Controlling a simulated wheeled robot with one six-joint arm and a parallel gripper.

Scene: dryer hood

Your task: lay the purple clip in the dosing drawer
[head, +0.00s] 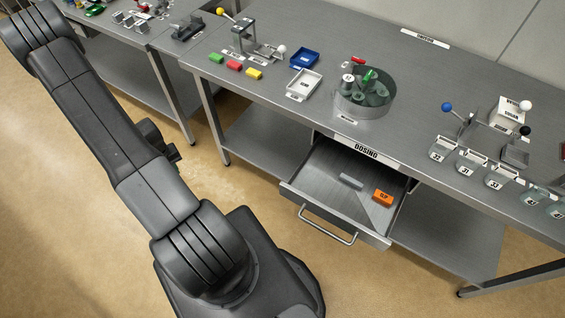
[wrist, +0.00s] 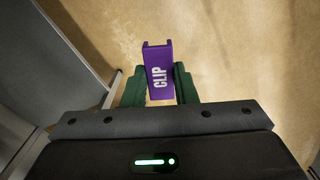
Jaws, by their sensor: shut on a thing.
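The purple clip (wrist: 158,72), with the word CLIP on it, shows in the wrist view between the green fingers of my gripper (wrist: 159,84). The gripper is shut on it, and tan floor lies behind it. In the head view neither the clip nor the gripper shows. The dosing drawer (head: 318,202) is pulled open under the table, below its DOSING label (head: 366,152). In it lie an orange block (head: 383,197) and a small grey piece (head: 351,181), apart from each other. Bare drawer floor shows to their left.
Above the drawer, the steel table (head: 400,110) holds a round glass-walled container (head: 363,98), a white tray (head: 304,85), a blue tray (head: 304,58) and several coloured blocks. The drawer's handle (head: 328,230) sticks out in front. A grey panel (wrist: 50,50) stands at the left in the wrist view.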

